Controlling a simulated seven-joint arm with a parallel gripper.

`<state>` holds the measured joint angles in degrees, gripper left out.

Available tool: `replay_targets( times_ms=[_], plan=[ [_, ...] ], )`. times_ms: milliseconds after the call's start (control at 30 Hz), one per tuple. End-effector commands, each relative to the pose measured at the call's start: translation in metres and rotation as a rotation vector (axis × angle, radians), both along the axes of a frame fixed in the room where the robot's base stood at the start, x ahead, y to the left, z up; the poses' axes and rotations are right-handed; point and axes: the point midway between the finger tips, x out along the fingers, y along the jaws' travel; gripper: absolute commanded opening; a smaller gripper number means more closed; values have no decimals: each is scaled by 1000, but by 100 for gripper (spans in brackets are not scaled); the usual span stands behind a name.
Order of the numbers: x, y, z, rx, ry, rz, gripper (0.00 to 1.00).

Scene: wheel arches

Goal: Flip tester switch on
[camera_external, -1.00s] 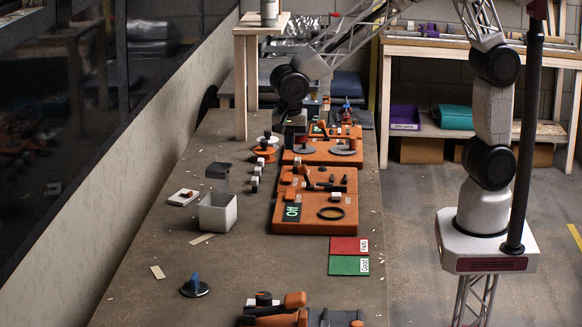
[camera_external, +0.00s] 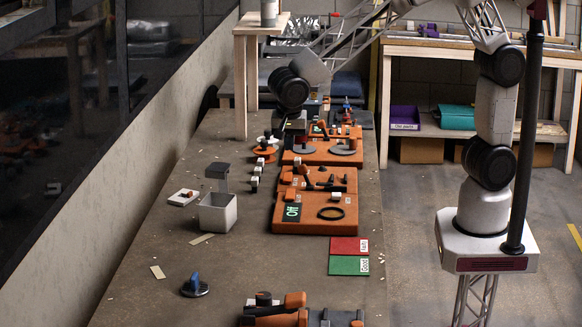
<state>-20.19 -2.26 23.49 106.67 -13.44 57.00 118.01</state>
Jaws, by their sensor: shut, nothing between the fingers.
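An orange tester box (camera_external: 315,190) sits on the long bench. Its dark panel (camera_external: 292,212) reads "Off". Black levers, small knobs and a black ring lie on its top; I cannot tell which part is the switch. A white plate (camera_external: 183,197) with a small red-brown piece lies to the left of the box. My gripper (camera_external: 298,142) points down beyond the tester, by the farther orange unit with grey discs (camera_external: 343,148). It is shut and holds nothing visible. Its fingertips are small and partly lost against the dark parts.
A white open box (camera_external: 217,213) stands left of the tester. Red (camera_external: 349,246) and green (camera_external: 349,266) mats lie in front of it. A dark disc with a blue fin (camera_external: 194,286) is at the near left. A wooden stand (camera_external: 240,80) rises at the back left.

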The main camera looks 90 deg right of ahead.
Motion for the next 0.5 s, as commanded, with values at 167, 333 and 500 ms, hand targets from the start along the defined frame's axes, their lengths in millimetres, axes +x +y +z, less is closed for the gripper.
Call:
replay_targets(
  times_ms=[167,333,500],
  plan=[
    [0,-2,-6,-1,2,0,0],
    [0,-5,-20,-1,2,0,0],
    [0,-9,-42,-1,2,0,0]
  ],
)
